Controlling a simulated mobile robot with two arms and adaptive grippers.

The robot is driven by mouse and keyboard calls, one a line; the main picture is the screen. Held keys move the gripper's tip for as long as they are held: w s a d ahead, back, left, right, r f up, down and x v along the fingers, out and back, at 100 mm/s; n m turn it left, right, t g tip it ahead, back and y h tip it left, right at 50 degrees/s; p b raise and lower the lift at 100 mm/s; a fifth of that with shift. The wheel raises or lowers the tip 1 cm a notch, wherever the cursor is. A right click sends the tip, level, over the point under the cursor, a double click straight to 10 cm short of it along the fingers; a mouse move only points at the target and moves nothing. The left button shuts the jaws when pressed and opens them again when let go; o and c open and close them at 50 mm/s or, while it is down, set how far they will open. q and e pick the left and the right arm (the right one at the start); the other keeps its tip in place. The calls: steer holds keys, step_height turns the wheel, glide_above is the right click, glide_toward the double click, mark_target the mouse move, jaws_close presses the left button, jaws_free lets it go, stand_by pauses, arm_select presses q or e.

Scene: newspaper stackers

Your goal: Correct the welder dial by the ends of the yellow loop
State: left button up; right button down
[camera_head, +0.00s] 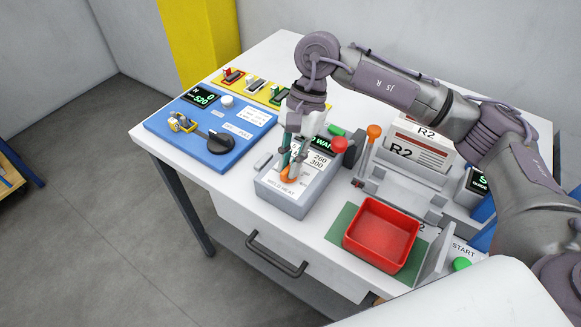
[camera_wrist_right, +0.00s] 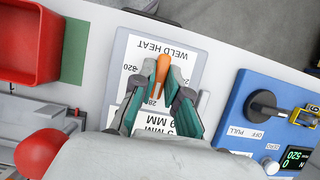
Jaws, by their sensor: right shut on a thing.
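The welder (camera_head: 302,203) is a grey box with a white WELD HEAT dial plate, which also shows in the right wrist view (camera_wrist_right: 190,62). Its orange dial pointer (camera_head: 288,181) stands between the fingers of my right gripper (camera_head: 290,163). In the right wrist view the teal-padded fingers of the gripper (camera_wrist_right: 160,100) are closed about the orange pointer (camera_wrist_right: 161,70). They partly cover the scale, so the exact setting is unclear. A small yellow loop holder (camera_head: 181,123) sits on the blue panel (camera_head: 185,140), beside a black knob. My left gripper is out of view.
The blue panel has a green display reading 520. A red ball knob (camera_head: 339,145) and an orange-topped lever (camera_head: 374,132) stand close right of the gripper. A red tray (camera_head: 383,235) lies on a green mat. R2 cards (camera_head: 418,146) stand behind.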

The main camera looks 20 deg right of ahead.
stand_by(0.5)
steer(key=c, duration=1.2)
jaws_free()
steer(key=shift+w+r, duration=0.1)
steer(key=shift+r, duration=0.05)
steer(key=v, duration=1.1)
steer(key=shift+w+d+r, duration=0.15)
steer(key=shift+r, duration=0.2)
